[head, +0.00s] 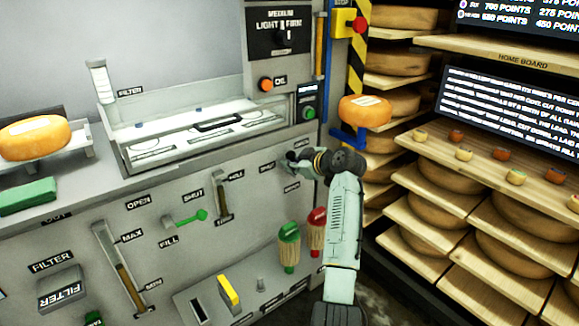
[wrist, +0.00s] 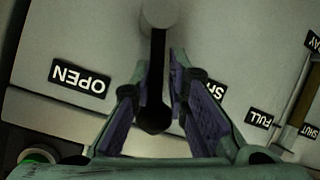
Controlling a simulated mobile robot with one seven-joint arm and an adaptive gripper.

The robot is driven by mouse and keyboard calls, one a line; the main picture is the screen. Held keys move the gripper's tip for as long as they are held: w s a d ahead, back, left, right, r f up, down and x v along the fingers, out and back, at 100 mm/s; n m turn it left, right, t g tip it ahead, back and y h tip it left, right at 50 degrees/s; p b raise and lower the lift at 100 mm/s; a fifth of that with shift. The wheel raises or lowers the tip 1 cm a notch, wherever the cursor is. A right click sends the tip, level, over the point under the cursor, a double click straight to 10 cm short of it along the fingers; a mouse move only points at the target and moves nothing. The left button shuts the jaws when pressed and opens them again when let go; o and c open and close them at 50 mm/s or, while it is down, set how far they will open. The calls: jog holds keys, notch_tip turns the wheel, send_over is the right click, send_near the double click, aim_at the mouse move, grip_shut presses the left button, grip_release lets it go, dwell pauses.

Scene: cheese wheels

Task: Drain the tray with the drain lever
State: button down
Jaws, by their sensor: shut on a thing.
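The drain lever (wrist: 157,112) is a dark rod with a rounded end, hanging from a pale round pivot (wrist: 160,12) in the wrist view. My gripper (wrist: 160,62) is shut on it, one finger on each side. OPEN and SHUT labels lie on the panel to either side of it. In the head view my gripper (head: 293,160) is at the right of the grey front panel and hides most of the lever. The tray (head: 190,152) is the pale, shallow basin on the counter above; its liquid level cannot be told.
Green and red brushes (head: 289,248) hang below my gripper. Shelves of cheese wheels (head: 440,190) stand close on the right. An orange cheese (head: 365,112) sits on a blue holder.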

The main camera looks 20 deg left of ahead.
jog(key=shift+w+d+r+m+g+y, duration=0.1)
jog(key=shift+w+d+m+g+y, duration=0.15)
jog(key=shift+w+m+g+y, duration=0.25)
jog(key=shift+s, duration=0.1)
dwell(0.3)
jog(key=c, duration=1.7)
grip_release()
jog(key=shift+d+r, duration=0.1)
jog(key=shift+d, duration=0.05)
jog(key=v, duration=1.1)
jog(key=shift+s+d+r, duration=0.2)
jog(key=shift+s+r, duration=0.05)
jog(key=shift+s, duration=0.05)
